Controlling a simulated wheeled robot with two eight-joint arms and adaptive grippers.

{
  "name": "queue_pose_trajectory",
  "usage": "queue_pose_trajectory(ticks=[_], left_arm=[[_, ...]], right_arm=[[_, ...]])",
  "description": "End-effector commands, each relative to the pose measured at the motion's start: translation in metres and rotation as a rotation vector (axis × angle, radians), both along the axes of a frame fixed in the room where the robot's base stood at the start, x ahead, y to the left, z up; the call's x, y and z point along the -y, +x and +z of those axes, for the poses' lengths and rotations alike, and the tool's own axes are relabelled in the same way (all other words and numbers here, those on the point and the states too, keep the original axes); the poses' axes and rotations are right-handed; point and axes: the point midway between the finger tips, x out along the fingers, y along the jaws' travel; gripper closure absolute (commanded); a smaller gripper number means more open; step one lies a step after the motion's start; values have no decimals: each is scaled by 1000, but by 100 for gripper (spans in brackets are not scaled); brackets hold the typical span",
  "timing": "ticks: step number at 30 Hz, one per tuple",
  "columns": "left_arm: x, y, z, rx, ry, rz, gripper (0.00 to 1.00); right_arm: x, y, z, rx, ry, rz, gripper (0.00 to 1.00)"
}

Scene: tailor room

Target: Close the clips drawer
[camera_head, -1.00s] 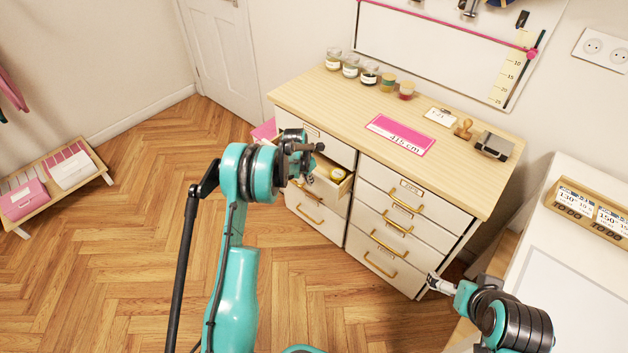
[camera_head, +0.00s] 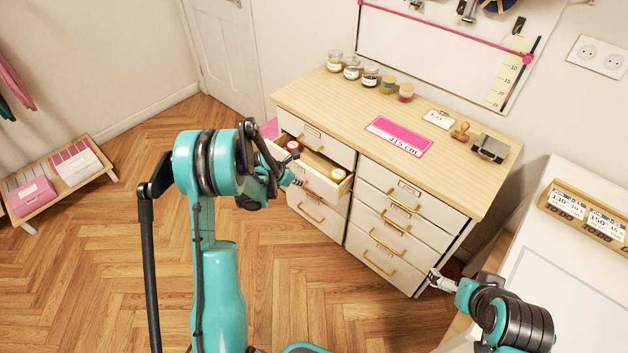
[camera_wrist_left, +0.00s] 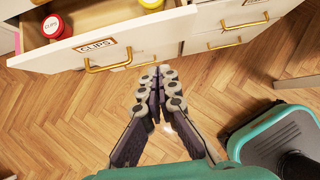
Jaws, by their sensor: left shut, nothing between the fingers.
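The clips drawer (camera_head: 316,185) is pulled open in the left column of the cabinet, under the top drawer. Its white front with the CLIPS label (camera_wrist_left: 97,45) and brass handle (camera_wrist_left: 107,66) shows in the left wrist view. A red-lidded jar (camera_wrist_left: 54,26) and a yellow-lidded jar (camera_wrist_left: 151,2) are inside it. My left gripper (camera_head: 298,183) is shut and empty, in front of the drawer; its fingertips (camera_wrist_left: 158,72) point toward the drawer front, apart from the handle in the wrist view. My right gripper (camera_head: 434,277) is beside the cabinet's lower right; its finger state is unclear.
The other cabinet drawers, such as the top left one (camera_head: 318,138), look shut. Jars and small tools stand on the wooden cabinet top (camera_head: 345,100). A white table (camera_head: 570,280) is at the right. The wooden floor (camera_head: 110,220) to the left is mostly clear.

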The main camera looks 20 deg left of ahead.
Motion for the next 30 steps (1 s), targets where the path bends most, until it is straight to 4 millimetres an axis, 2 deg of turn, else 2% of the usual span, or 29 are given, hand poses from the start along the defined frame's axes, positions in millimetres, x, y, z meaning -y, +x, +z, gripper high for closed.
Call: queue_pose_trajectory(ticks=[1, 4, 8, 14, 23, 30], left_arm=[[-1, -10, -1, 52, -15, 10, 100], [-1, -21, 3, 130, -34, 21, 100], [0, -22, 2, 166, -41, 27, 100], [8, -2, -21, 166, -41, 25, 100], [24, 41, -67, 165, -40, 25, 100], [35, 71, -67, 164, -40, 25, 100]], right_arm=[[0, 0, -2, 0, 0, 0, 0], [0, 0, -3, 0, 0, 0, 0], [0, 0, -5, 0, 0, 0, 0], [0, 0, -17, 0, 0, 0, 0], [0, 0, -42, 0, 0, 0, 0], [0, 0, -52, 0, 0, 0, 0]])
